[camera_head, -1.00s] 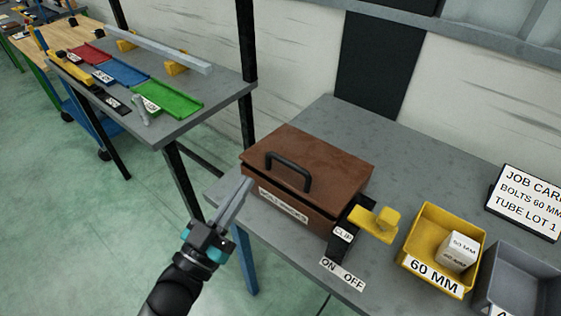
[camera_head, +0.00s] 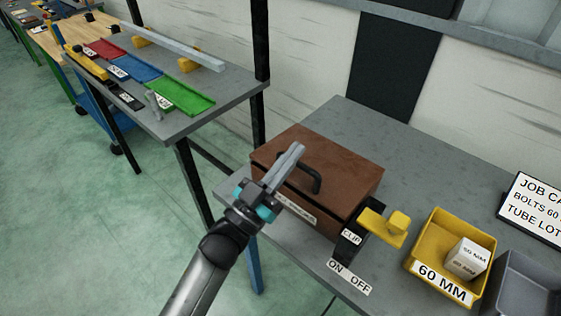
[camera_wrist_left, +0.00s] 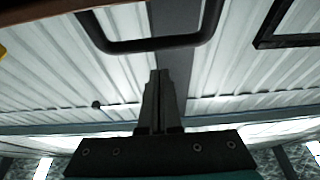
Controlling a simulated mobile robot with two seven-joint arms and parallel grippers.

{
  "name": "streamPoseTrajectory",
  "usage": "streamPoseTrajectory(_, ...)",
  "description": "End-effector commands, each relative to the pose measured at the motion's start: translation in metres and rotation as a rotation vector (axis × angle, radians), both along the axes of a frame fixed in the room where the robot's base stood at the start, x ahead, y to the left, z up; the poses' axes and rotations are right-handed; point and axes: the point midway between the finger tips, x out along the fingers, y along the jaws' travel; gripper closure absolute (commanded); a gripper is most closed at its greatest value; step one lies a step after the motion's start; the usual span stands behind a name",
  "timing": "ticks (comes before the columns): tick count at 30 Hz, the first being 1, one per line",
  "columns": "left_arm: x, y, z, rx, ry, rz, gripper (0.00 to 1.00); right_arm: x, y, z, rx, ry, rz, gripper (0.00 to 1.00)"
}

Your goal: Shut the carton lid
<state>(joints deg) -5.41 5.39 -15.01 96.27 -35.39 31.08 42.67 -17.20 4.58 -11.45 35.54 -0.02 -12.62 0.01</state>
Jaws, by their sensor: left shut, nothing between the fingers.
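The brown carton (camera_head: 328,226) stands on the grey table, with a white label on its front. Its brown lid (camera_head: 343,168) lies over the top, and a dark gap under its front edge showed in the earlier head view; my arm now covers part of that edge. A black handle (camera_head: 315,180) is on the lid and also shows in the left wrist view (camera_wrist_left: 150,46). My left gripper (camera_head: 296,149) is shut and empty, in front of the lid in the head view, left of the handle. Whether it touches the lid I cannot tell. My right gripper is out of view.
A yellow lever (camera_head: 382,226) on a black clip post stands at the carton's right front. A yellow bin (camera_head: 440,258) with a white box and a grey bin (camera_head: 525,290) stand further right. A second table (camera_head: 200,75) with coloured trays is at the left.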

Motion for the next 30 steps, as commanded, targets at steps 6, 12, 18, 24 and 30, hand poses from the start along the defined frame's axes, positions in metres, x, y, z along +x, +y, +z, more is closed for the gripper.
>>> streamPoseTrajectory(6,0.001,0.0,-0.019,-0.001,-0.003,0.0,1.0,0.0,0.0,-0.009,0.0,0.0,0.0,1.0)
streamPoseTrajectory(12,0.001,0.0,-0.019,-0.001,-0.004,-0.001,1.0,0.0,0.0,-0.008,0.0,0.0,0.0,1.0)
streamPoseTrajectory(18,0.001,0.0,-0.02,-0.002,-0.006,-0.001,1.0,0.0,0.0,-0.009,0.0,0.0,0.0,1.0)
streamPoseTrajectory(24,-0.001,0.001,-0.031,-0.023,-0.034,-0.001,1.0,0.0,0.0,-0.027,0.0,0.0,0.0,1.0)
streamPoseTrajectory(30,-0.005,0.004,-0.044,-0.045,-0.065,0.0,1.0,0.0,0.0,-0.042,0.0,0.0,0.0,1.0)
